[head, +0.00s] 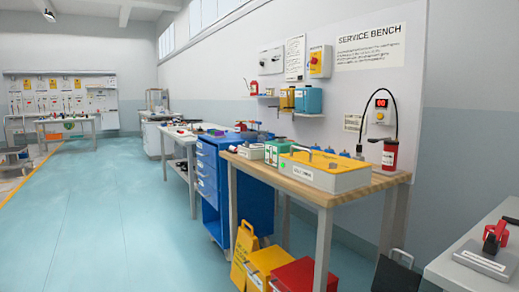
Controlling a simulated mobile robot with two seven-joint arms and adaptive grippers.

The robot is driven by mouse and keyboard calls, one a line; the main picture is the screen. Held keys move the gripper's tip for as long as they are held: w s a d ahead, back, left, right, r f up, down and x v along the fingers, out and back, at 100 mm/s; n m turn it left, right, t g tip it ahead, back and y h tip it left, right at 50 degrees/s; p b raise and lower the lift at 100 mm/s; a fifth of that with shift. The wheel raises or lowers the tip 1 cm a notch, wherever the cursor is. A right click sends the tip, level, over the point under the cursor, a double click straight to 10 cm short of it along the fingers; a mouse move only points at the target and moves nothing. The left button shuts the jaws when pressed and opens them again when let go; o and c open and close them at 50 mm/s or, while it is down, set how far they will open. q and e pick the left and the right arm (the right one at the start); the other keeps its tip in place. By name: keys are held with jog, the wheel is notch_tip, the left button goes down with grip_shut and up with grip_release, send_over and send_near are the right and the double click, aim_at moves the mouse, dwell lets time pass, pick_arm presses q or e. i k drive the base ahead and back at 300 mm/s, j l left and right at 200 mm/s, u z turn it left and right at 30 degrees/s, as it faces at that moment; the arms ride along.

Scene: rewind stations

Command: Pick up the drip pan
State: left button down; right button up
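I cannot make out a thing that is clearly the drip pan. A dark, flat-sided object (396,275) with a thin handle or rim at its top stands low by the right leg of the wooden-topped service bench (318,196). It is cut off by the bottom edge of the head view, and I cannot tell whether it is the pan. Neither of my grippers is in view.
The bench carries a grey-and-yellow box (345,181) and a red canister (390,155). Yellow (264,262) and red (303,277) bins stand under its front, beside a blue drawer cabinet (208,175). A grey table (450,268) is at right. The floor at left (110,220) is clear.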

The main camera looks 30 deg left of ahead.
aim_at(244, 135)
jog(key=i+j, duration=0.1)
jog(key=j, duration=0.55)
jog(key=i+j+z, duration=0.1)
jog(key=j, duration=0.2)
jog(key=i+j+z, duration=0.15)
jog(key=j, duration=0.4)
jog(key=j+z, duration=0.15)
jog(key=j, duration=0.45)
jog(key=j+z, duration=0.15)
jog(key=j, duration=0.4)
jog(key=j+z, duration=0.15)
jog(key=j, duration=0.45)
jog(key=j+z, duration=0.15)
jog(key=j, duration=0.45)
jog(key=j+z, duration=0.2)
jog(key=j, duration=0.35)
jog(key=k+j+z, duration=0.15)
jog(key=j, duration=0.45)
jog(key=k+j+z, duration=0.15)
jog(key=j, duration=0.4)
jog(key=i, duration=0.05)
